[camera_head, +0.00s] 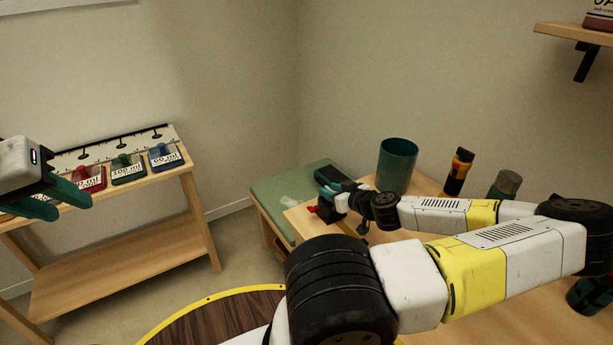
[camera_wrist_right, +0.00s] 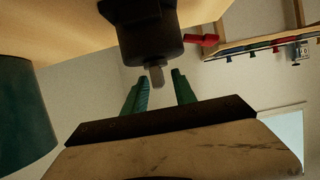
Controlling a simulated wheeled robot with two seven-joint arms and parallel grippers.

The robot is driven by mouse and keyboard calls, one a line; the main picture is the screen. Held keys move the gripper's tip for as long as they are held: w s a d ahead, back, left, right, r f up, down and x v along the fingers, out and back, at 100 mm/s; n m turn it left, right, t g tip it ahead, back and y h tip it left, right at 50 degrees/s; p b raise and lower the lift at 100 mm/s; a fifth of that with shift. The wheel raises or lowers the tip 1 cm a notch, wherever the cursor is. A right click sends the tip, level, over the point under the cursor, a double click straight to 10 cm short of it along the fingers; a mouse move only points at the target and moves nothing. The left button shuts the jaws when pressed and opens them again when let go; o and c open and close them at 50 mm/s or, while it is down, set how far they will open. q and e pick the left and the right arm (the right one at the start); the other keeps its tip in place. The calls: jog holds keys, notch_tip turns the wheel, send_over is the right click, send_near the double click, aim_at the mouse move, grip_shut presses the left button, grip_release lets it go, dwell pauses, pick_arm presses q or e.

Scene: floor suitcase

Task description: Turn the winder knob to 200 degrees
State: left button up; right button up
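A black winder body (camera_wrist_right: 150,38) hangs from the top of the right wrist view, by the wooden table edge. A small grey stub (camera_wrist_right: 157,77) sticks out of it and looks like the winder knob. My right gripper (camera_wrist_right: 160,88) has its two teal fingers apart, one on each side of the stub, with no contact visible. In the head view my right gripper (camera_head: 325,181) is at the table's left corner, close to a black device with a red part (camera_head: 313,209). My left gripper (camera_head: 55,198) is open and empty at the far left. The knob's angle cannot be read.
A teal cup (camera_head: 397,166), an orange-black bottle (camera_head: 459,171) and a dark jar (camera_head: 504,185) stand on the right table. A wooden rack (camera_head: 125,275) at the left holds labelled red, green and blue bins. A green-topped stool (camera_head: 283,203) stands behind the table corner.

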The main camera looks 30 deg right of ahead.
grip_shut()
